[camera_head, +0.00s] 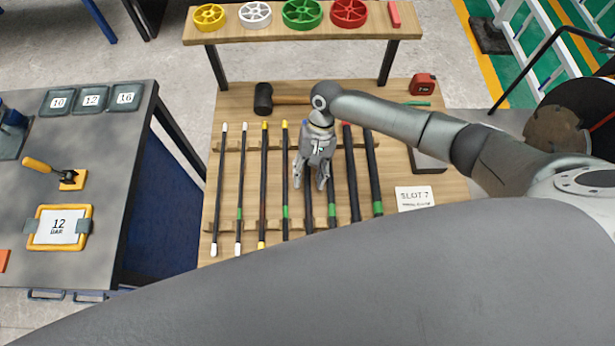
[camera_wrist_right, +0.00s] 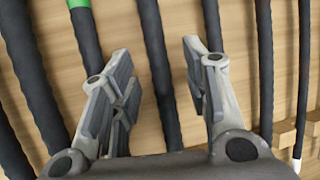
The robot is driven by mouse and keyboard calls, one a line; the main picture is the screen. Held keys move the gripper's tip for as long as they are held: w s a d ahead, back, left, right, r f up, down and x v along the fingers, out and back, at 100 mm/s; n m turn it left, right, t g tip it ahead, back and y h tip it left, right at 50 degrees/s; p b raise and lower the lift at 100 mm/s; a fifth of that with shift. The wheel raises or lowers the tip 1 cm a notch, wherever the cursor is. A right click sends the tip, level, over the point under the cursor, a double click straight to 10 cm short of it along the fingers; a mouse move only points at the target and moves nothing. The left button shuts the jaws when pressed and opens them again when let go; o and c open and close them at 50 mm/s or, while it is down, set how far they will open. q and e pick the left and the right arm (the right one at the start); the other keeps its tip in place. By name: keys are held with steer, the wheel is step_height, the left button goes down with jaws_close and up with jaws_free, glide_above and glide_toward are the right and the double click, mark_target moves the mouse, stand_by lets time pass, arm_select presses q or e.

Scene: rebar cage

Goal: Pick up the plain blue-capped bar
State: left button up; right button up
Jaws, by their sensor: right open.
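Several dark bars lie side by side on a wooden bench, with white, yellow and red caps showing. A bar (camera_head: 308,207) runs under my right gripper (camera_head: 310,184); a blue tint shows near its far end, but the hand hides much of it. I cannot tell for sure whether it is plain. My right gripper is open and empty above the bars, pointing down. In the right wrist view, a dark bar (camera_wrist_right: 155,72) with no band in sight passes between the open fingers (camera_wrist_right: 160,65); its ends are out of view. My left gripper is not in view.
The bars rest across wooden rails (camera_head: 325,222). Neighbouring bars lie close on both sides. A hammer (camera_head: 264,99) lies behind the bars, a tape measure (camera_head: 423,84) at the back right, and a slot card (camera_head: 414,198) to the right. A grey table (camera_head: 115,180) stands left.

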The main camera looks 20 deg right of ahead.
jaws_close()
steer(key=shift+w+r, duration=0.15)
steer(key=shift+r, duration=0.05)
stand_by(0.5)
